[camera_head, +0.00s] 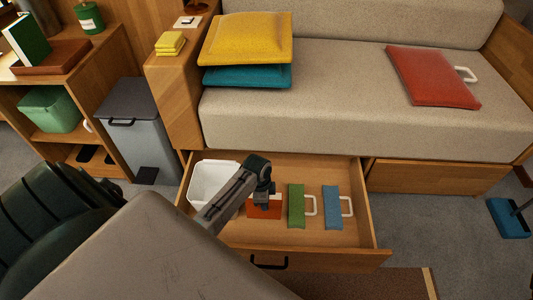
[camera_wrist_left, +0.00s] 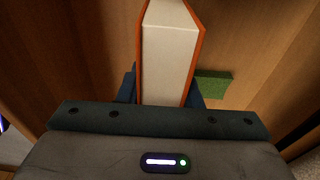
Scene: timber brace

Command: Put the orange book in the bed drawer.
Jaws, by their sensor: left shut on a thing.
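The orange book (camera_head: 265,211) is between the fingers of my left gripper (camera_head: 263,197), over the open bed drawer (camera_head: 340,259). In the left wrist view the book (camera_wrist_left: 170,52) stands upright between the two dark fingers, its pale page edge facing the camera and orange covers on both sides. My left gripper (camera_wrist_left: 162,88) is shut on it. The drawer is pulled out below the sofa bed, with the book inside its outline. I cannot tell whether the book touches the drawer floor. My right gripper is not in view.
A white bin (camera_head: 206,183) sits at the drawer's left. A green block (camera_head: 296,206) and a blue block (camera_head: 332,207), each beside a white handle, lie right of the book. Free floor shows at the drawer's right. A grey pedal bin (camera_head: 140,115) stands left of the bed.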

